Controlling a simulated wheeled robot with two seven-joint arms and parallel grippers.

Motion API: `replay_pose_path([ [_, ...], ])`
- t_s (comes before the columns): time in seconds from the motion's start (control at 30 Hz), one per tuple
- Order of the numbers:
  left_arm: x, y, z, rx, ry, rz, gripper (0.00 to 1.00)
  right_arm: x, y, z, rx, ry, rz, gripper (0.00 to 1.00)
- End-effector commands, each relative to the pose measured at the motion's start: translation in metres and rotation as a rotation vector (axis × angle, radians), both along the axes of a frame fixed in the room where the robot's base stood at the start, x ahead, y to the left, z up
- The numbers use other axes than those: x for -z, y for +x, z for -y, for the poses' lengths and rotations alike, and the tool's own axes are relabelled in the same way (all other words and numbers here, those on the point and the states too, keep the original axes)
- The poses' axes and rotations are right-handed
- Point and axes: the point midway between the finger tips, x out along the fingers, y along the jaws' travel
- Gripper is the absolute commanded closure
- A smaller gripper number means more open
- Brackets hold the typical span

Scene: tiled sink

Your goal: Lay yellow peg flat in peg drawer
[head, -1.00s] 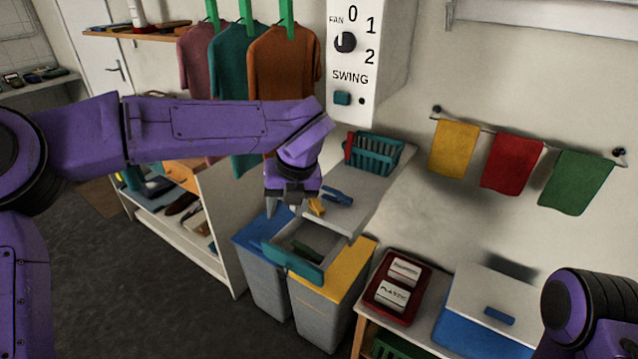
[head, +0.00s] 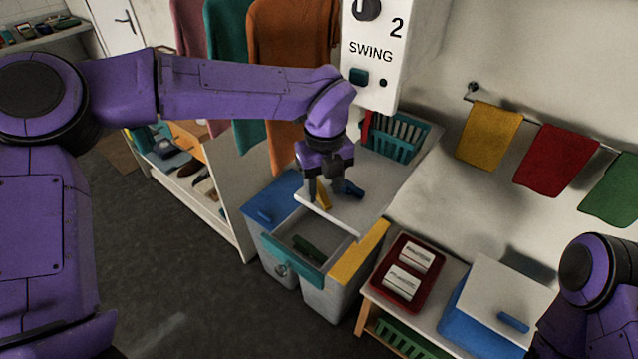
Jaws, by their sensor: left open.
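The yellow peg (head: 323,196) lies on the grey shelf top (head: 362,217), near its front left edge. My left gripper (head: 325,195) points down over it and is open, with the peg showing between its fingers. I cannot tell whether the fingers touch it. A blue peg (head: 352,189) lies just right of the gripper, partly behind a finger. The peg drawer (head: 292,262) stands open below and in front of the shelf, with a teal front and a dark green peg (head: 307,249) lying inside. My right gripper is out of view.
A teal basket (head: 402,137) stands at the back of the shelf. A white control box (head: 376,60) hangs close to my left wrist. A red tray (head: 407,240) sits to the right.

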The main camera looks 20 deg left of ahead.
Motion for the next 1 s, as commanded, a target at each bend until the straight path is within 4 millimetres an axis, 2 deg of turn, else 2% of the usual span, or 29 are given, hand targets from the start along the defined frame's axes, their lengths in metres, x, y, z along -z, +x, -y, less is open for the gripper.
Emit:
replay_pose_path([
  [0.13, 0.016, 0.000, 0.000, 0.001, 0.000, 0.000, 0.53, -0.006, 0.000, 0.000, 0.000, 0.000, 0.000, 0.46],
  [0.33, 0.019, 0.000, 0.000, 0.001, -0.001, 0.002, 0.53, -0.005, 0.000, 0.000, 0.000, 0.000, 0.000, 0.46],
  [0.37, 0.019, 0.000, 0.000, 0.001, 0.000, 0.003, 0.56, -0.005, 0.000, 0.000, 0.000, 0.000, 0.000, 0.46],
  [0.4, 0.019, 0.000, 0.000, 0.001, 0.000, 0.003, 0.69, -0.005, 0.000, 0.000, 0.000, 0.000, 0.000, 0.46],
  [0.5, 0.019, 0.000, 0.000, 0.001, 0.001, 0.002, 1.00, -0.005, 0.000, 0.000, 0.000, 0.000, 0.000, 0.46],
  [0.87, 0.018, 0.000, 0.000, 0.001, 0.001, 0.001, 1.00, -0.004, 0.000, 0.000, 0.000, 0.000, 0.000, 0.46],
  [1.0, 0.009, 0.001, 0.000, -0.001, 0.000, 0.004, 1.00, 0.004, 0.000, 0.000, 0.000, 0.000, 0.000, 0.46],
])
